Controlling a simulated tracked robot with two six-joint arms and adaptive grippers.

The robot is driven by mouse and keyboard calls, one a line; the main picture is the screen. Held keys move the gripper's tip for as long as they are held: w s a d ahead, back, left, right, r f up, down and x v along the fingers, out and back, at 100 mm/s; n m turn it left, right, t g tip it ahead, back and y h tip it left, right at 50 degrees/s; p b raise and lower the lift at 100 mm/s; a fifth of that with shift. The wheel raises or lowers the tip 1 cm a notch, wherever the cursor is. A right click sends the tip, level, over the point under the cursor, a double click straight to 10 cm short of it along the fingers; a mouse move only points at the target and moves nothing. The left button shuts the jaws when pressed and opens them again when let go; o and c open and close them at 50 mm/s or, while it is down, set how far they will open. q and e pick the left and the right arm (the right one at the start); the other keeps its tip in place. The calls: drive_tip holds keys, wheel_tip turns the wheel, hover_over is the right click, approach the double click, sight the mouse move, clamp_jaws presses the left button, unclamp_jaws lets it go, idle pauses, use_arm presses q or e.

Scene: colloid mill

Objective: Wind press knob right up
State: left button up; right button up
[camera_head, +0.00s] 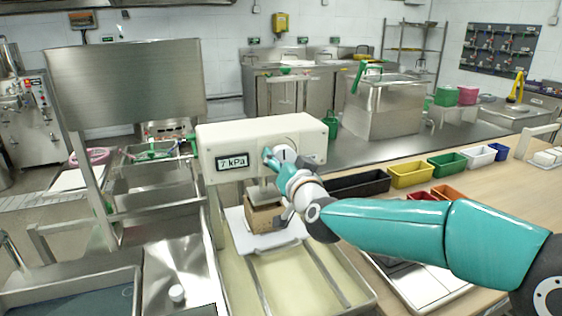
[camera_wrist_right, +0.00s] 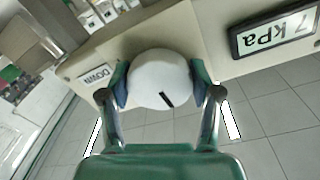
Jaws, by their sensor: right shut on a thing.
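The press (camera_head: 213,140) is a cream box with a display (camera_head: 232,162) reading 7 kPa. Its knob (camera_wrist_right: 160,80) is round and white with a short black mark, seen in the right wrist view. My right gripper (camera_wrist_right: 163,88) is shut on the knob, one finger on each side. In the head view the right gripper (camera_head: 277,160) is at the press front and hides most of the knob. A label (camera_wrist_right: 96,74) reading DOWN is beside the knob in the wrist view. The display (camera_wrist_right: 272,32) appears upside down there. My left gripper is not in view.
Below the press a brown block (camera_head: 262,214) sits on a white plate (camera_head: 235,222) over a pale tray (camera_head: 300,285). Yellow (camera_head: 410,174), green (camera_head: 447,163) and other bins line the wooden table at right. A steel panel (camera_head: 125,85) stands at left.

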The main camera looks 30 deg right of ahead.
drive_tip(key=shift+n, duration=0.4)
